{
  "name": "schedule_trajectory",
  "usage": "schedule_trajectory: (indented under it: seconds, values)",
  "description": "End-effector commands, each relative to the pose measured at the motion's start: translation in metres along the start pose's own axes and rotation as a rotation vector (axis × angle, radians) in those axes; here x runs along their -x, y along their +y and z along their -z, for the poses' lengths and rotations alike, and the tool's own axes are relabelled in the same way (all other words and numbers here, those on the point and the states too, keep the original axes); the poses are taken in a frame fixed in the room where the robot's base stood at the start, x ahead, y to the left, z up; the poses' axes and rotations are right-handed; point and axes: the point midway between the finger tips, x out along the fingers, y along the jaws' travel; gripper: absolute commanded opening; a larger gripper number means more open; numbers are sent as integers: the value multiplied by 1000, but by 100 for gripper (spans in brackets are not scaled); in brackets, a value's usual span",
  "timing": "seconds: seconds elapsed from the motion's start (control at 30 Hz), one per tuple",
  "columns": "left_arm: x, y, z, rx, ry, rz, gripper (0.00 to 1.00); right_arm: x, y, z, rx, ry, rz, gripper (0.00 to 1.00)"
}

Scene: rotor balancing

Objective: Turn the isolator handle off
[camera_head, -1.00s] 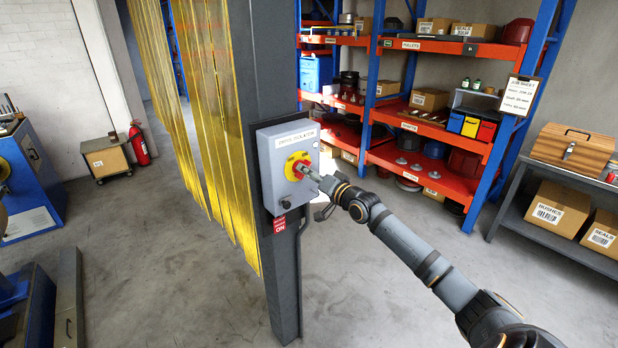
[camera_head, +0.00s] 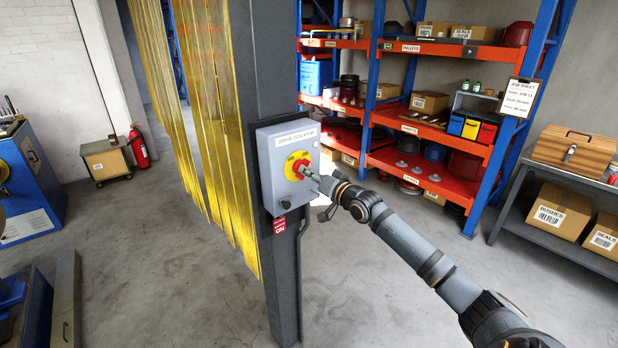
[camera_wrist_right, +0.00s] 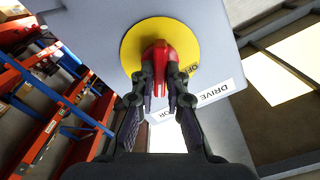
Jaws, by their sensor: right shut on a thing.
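The drive isolator is a grey box (camera_head: 284,188) on a dark post, with a yellow round plate (camera_head: 288,172) and a red handle (camera_head: 296,166) on its front. My right gripper (camera_head: 305,172) is at the handle. In the right wrist view the red handle (camera_wrist_right: 160,62) sits between the two dark fingers of my right gripper (camera_wrist_right: 160,85), which are shut on it. "OFF" lettering shows on the yellow plate (camera_wrist_right: 190,60) in that view. My left gripper is not in view.
Yellow strip curtains (camera_head: 205,110) hang left of the post (camera_head: 262,60). Orange and blue shelves (camera_head: 420,120) stand behind. A bench with a wooden toolbox (camera_head: 572,148) is at the right. The floor left of the post is open.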

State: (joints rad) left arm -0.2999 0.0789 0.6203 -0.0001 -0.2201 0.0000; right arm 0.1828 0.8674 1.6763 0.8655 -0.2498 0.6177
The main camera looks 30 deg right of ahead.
Motion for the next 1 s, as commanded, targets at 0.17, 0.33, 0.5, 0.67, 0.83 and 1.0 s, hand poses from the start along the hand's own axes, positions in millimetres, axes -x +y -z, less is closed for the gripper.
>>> schedule_trajectory:
  seconds: [0.17,0.33,0.5,0.67,0.83,1.0]
  values:
    - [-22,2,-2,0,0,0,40,0,3,-5,160,0,0,0]
    - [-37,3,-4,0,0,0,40,0,3,-4,323,0,0,0]
    - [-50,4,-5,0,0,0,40,0,3,-4,484,-1,0,0]
    - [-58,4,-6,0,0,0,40,0,2,-3,636,-2,-1,0]
    - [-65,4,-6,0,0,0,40,0,2,-3,797,-2,-1,0]
    - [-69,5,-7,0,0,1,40,0,1,-2,955,-3,-1,0]
